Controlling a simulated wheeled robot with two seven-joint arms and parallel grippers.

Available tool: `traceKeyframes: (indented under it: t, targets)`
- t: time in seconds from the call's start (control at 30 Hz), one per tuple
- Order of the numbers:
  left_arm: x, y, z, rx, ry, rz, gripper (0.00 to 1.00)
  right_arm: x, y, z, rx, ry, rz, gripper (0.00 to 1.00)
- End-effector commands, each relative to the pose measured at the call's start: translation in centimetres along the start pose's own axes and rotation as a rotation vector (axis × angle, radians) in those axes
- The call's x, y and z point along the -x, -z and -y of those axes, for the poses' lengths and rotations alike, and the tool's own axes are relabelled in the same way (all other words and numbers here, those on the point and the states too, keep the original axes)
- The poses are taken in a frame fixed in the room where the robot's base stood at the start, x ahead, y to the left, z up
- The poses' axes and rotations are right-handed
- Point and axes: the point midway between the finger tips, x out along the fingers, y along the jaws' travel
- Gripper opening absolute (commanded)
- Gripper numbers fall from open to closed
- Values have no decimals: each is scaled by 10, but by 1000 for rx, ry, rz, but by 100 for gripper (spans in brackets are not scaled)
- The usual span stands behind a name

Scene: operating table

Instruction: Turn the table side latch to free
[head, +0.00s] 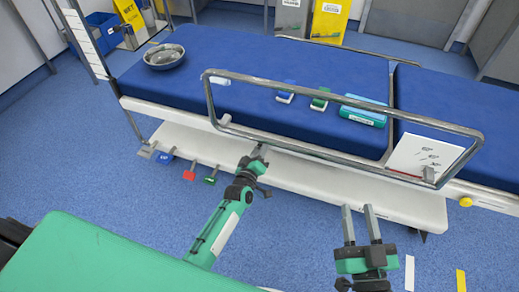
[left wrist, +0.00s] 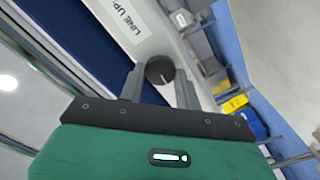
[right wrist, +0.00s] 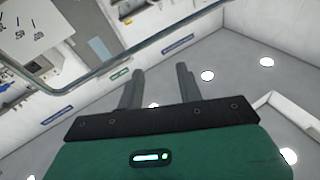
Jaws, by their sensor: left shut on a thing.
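The side latch shows as a dark round knob (left wrist: 160,68) on the pale side rail of the operating table, beside a "LINE UP" label, in the left wrist view. My left gripper (head: 259,150) reaches the table's near side below the metal guard rail. Its fingers, also in the left wrist view (left wrist: 160,80), stand on either side of the knob and are shut on it. In the head view the gripper hides the knob. My right gripper (head: 358,208) is open and empty in front of the table's right part. Its parted fingers also show in the right wrist view (right wrist: 160,75).
The guard rail (head: 290,82) stands along the near edge of the blue mattress (head: 240,55). A steel bowl (head: 164,56) and small boxed items lie on it. Colored pedals (head: 189,174) stick out low at left. A yellow knob (head: 466,202) sits at right.

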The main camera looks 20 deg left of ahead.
Motion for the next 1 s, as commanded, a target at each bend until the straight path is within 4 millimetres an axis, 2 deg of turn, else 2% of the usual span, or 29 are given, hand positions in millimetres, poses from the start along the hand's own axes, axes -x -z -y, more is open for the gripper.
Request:
traceKeyframes:
  t: [0.3,0.77,0.8,0.9,1.0]
  targets:
    - [-1,1,0,93,-1,-2,11,4,-10,2,-8,1,57,36]
    - [-1,1,0,105,-1,-2,11,4,-12,3,-10,1,64,36]
    - [-1,1,0,105,-1,-2,38,4,-12,3,-10,1,64,36]
    - [-1,1,0,104,-1,-2,55,4,-12,3,-10,1,64,36]
    - [0,1,0,104,-1,-2,55,4,-12,3,-10,1,64,36]
